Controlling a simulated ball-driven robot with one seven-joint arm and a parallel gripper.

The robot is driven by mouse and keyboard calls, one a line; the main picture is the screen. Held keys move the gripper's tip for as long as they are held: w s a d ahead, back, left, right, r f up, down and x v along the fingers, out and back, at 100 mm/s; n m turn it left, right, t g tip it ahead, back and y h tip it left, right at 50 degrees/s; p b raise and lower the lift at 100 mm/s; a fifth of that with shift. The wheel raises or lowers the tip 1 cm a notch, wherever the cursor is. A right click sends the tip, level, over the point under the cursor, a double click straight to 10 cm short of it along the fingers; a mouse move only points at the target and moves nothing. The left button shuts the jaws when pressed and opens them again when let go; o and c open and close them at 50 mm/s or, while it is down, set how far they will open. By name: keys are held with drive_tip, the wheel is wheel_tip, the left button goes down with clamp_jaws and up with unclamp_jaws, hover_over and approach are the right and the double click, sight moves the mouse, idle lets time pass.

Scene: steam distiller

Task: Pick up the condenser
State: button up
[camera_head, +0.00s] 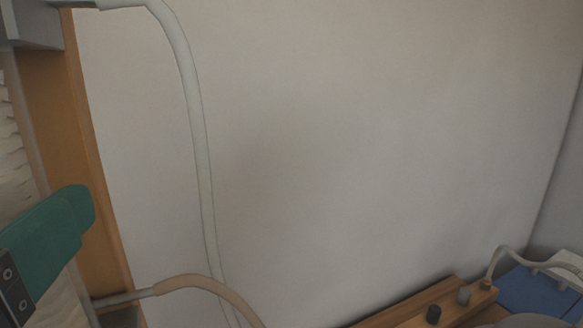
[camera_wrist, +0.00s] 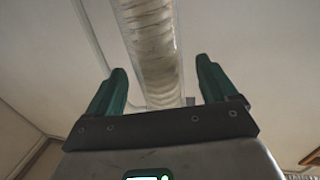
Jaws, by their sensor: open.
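The condenser, a clear tube with a pale wavy core, shows in the wrist view (camera_wrist: 150,40). It runs from the top edge down between the fingers of my gripper (camera_wrist: 160,70). The gripper is open, with a green finger on each side of the tube and gaps between. In the head view, part of the condenser (camera_head: 14,165) shows at the left edge. One green finger of my gripper (camera_head: 55,240) is in front of it there; the other finger is out of view. The condenser's lower part is hidden behind the gripper in the wrist view.
A brown upright board (camera_head: 60,130) stands beside the condenser. A pale hose (camera_head: 200,150) hangs from the top, and a tan hose (camera_head: 195,283) curves below. A wooden base with dark knobs (camera_head: 433,314) and a blue object (camera_head: 535,290) are at lower right. The wall fills the middle.

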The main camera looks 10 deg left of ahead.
drive_tip(key=shift+x, duration=1)
drive_tip(key=c, duration=0.9)
